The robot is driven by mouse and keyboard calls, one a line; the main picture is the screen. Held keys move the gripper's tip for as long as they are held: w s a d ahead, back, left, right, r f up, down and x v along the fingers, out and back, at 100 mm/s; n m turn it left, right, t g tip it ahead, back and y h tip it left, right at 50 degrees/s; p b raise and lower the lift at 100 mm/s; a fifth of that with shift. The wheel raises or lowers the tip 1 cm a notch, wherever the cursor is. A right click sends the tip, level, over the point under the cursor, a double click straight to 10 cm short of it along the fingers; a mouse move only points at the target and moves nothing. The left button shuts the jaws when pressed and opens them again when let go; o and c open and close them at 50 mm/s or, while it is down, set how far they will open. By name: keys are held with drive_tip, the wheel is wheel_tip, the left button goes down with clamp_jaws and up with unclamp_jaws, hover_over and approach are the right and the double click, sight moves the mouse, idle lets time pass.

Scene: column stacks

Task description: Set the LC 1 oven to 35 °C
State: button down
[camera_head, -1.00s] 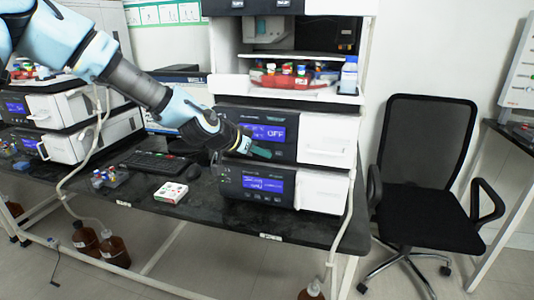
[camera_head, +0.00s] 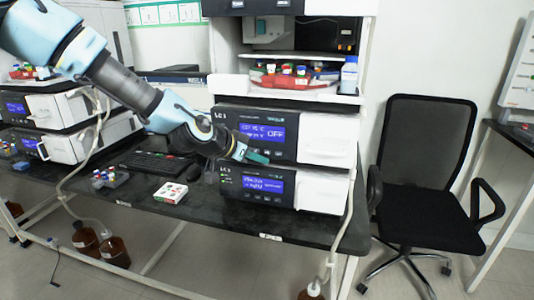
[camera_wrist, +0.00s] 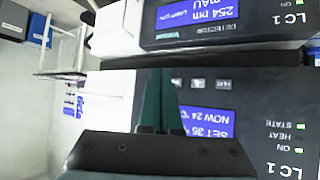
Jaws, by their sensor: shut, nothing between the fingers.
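The LC 1 oven (camera_head: 297,122) is the upper dark-fronted unit of the right stack. Upside down in the wrist view, the same display (camera_wrist: 206,122) reads SET 35 and NOW 24 °C, partly cut off by my gripper. A row of small buttons (camera_wrist: 224,84) lies beside the fingertips. My gripper (camera_head: 262,158) is shut and empty, its green fingers at the oven's lower front edge. It also shows in the wrist view (camera_wrist: 160,75). Whether the tips touch the panel I cannot tell.
The LC 1 detector (camera_head: 226,181) sits directly below, with its own blue display (camera_head: 263,185). A tray of bottles (camera_head: 295,79) stands above the oven. A small white box (camera_head: 170,193) and vial rack (camera_head: 108,178) are on the bench. A chair (camera_head: 425,180) stands at right.

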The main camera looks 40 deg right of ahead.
drive_tip(key=shift+s+a, duration=0.45)
drive_tip(key=shift+a, duration=0.25)
drive_tip(key=shift+s+a, duration=0.45)
drive_tip(key=shift+a, duration=0.25)
drive_tip(key=shift+w+a, duration=0.1)
drive_tip(key=w+a+f+n+t+y, duration=0.15)
drive_tip(key=w+a+n+y, duration=0.3)
drive_tip(key=a, duration=0.85)
drive_tip(key=w+a+f+n+t+y, duration=0.1)
drive_tip(key=w+a+f+n+y, duration=0.3)
drive_tip(key=a, duration=0.9)
drive_tip(key=s+a+r+n+y, duration=0.1)
drive_tip(key=s+a+r+n, duration=0.1)
drive_tip(key=a, duration=0.8)
drive_tip(key=s+a+r+n+g+y, duration=0.1)
drive_tip(key=a+r+n, duration=0.3)
drive_tip(key=a, duration=0.7)
drive_tip(key=shift+s+n, duration=0.5)
drive_tip(key=shift+n, duration=0.45)
